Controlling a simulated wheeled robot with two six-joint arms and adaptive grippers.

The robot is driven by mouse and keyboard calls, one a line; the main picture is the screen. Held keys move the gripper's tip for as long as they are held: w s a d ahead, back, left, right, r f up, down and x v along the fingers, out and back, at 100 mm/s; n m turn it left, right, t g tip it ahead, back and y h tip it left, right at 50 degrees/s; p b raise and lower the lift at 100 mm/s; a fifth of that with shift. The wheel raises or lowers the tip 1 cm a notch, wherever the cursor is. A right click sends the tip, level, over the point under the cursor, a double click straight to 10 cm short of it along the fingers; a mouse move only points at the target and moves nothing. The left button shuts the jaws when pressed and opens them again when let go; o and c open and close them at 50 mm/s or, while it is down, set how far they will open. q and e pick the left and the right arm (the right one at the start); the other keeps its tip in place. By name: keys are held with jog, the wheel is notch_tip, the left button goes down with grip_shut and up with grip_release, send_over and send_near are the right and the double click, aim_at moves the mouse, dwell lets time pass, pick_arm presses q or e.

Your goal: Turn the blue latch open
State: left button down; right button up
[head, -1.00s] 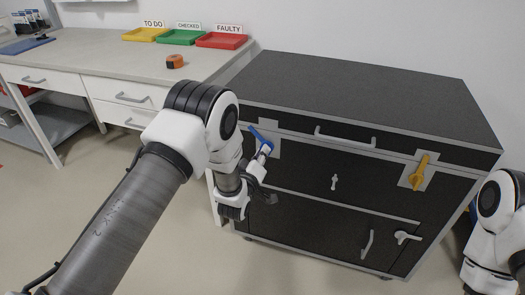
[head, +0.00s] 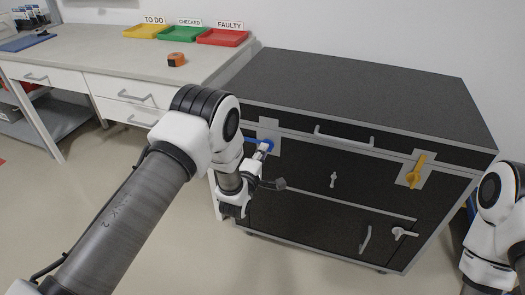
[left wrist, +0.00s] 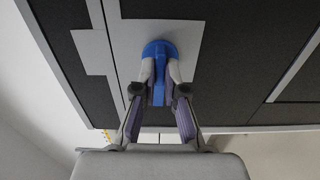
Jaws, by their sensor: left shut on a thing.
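The blue latch (head: 252,140) sits on a pale plate (head: 268,126) at the upper left of the dark case's front. Its handle points left and lies close to level in the head view. My left gripper (head: 264,150) is at the latch, and its arm hides part of the case. In the left wrist view, the latch's round blue hub (left wrist: 159,47) shows beyond the fingers. My left gripper (left wrist: 159,84) is shut on the blue handle, one finger on each side. My right arm shows at the right edge; its gripper is out of view.
The dark case (head: 360,95) has a yellow latch (head: 416,171) at its right, a long grey handle (head: 344,137) and smaller handles below. A workbench (head: 85,55) with yellow, green and red trays and an orange object (head: 176,60) stands at the left.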

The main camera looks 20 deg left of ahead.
dwell(0.3)
pick_arm(q)
jog(key=c, duration=1.2)
grip_release()
jog(key=shift+c, duration=0.2)
jog(key=s, duration=1.2)
jog(key=shift+a, duration=0.25)
jog(key=shift+f, duration=0.1)
